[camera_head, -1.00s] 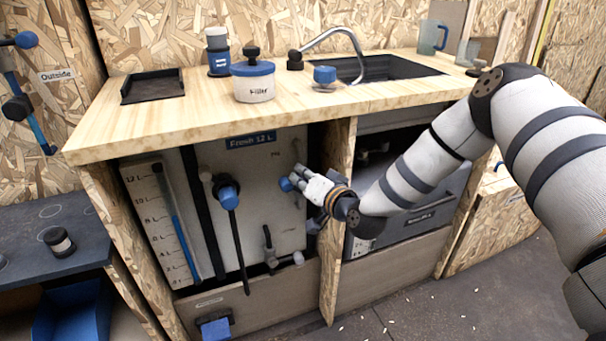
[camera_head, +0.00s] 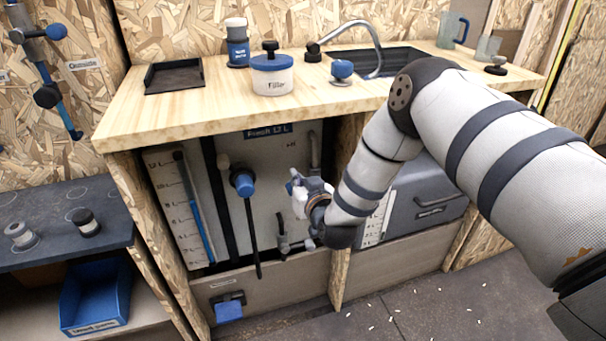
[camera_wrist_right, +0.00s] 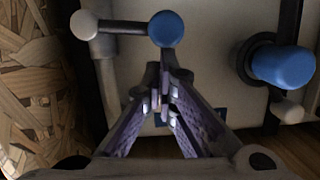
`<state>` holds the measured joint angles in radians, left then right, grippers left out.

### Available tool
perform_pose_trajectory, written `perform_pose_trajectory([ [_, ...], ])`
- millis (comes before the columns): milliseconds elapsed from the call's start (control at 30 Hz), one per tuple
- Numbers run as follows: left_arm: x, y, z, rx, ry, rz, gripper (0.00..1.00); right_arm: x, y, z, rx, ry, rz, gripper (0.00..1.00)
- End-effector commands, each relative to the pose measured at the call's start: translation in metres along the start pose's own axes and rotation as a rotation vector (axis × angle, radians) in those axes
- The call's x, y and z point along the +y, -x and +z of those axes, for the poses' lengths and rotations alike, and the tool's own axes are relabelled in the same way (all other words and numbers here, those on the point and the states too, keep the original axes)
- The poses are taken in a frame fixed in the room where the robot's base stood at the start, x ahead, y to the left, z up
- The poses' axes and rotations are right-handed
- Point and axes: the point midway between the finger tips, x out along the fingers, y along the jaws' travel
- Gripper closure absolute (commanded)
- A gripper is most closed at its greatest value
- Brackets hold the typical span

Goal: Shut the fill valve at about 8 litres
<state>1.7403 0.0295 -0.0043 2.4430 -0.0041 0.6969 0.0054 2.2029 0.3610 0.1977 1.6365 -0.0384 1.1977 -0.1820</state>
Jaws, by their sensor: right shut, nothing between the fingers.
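The fresh-water tank (camera_head: 272,215) stands under the counter, marked Fresh 12 L. Its sight gauge (camera_head: 195,222) on the left shows a blue column; its exact level is too small to read. In the right wrist view a lever valve has a blue ball end (camera_wrist_right: 165,28) and a pale ball (camera_wrist_right: 83,25), its bar lying across the picture by a grey pipe (camera_wrist_right: 108,75). My right gripper (camera_head: 294,187) is at the tank's right side. In the wrist view its shut, empty fingertips (camera_wrist_right: 163,100) are just below the blue ball; contact is unclear. My left gripper is out of view.
A wooden partition (camera_head: 347,145) stands close right of my gripper. A blue-capped fitting (camera_head: 243,183) with a black rod hangs to its left. The counter (camera_head: 215,105) overhangs above, bearing a filter jar (camera_head: 272,78). A grey drawer unit (camera_head: 425,195) is to the right.

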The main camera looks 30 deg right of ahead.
Motion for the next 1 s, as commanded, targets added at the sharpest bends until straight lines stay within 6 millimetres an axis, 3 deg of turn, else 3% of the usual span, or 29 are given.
perform_pose_trajectory([
  [300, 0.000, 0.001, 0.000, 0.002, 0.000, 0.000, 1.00, -0.005, -0.002, 0.007, 0.000, 0.092, 0.022, 1.00],
  [833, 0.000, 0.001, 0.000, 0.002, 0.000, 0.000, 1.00, -0.005, -0.002, 0.008, -0.001, 0.106, 0.026, 1.00],
  [1000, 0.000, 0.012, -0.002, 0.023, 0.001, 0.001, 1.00, -0.005, -0.001, -0.010, 0.005, 0.104, 0.025, 1.00],
])
